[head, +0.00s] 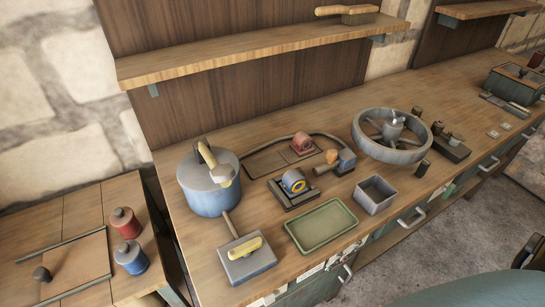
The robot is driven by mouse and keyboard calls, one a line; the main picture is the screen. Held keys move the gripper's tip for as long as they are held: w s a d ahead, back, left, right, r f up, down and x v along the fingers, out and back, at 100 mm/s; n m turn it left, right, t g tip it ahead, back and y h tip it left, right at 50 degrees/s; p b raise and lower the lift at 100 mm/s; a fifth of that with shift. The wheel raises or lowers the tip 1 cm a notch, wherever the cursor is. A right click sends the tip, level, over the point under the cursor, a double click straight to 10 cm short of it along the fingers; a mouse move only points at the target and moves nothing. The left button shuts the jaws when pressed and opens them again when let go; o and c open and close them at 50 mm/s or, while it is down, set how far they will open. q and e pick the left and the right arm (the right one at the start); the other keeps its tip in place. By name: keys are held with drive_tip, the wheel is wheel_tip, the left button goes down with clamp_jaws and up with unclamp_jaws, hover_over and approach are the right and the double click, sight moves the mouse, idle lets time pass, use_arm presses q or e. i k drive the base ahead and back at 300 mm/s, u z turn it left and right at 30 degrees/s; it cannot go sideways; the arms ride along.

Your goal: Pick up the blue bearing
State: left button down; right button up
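A blue bearing block (293,180) with a yellow ring around its bore sits upright on a dark base plate (296,200) in the middle of the workbench. A similar red block (302,142) sits behind it on a dark flat plate. A small blue-grey block (347,157) stands to its right, beside an orange piece (331,156). Neither of my grippers is in view, so nothing is seen touching the blue bearing.
A large blue-grey lidded pot (209,190) stands left of the bearing. A green tray (321,227) and an open grey box (374,195) lie in front. A spoked wheel (392,137) lies to the right. A wooden shelf (260,50) runs above the bench's back.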

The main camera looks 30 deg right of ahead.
sight(293, 184)
drive_tip(key=z, duration=1.2)
drive_tip(key=k, duration=0.8)
drive_tip(key=u, duration=0.65)
drive_tip(key=i, duration=0.95)
drive_tip(key=z, duration=0.05)
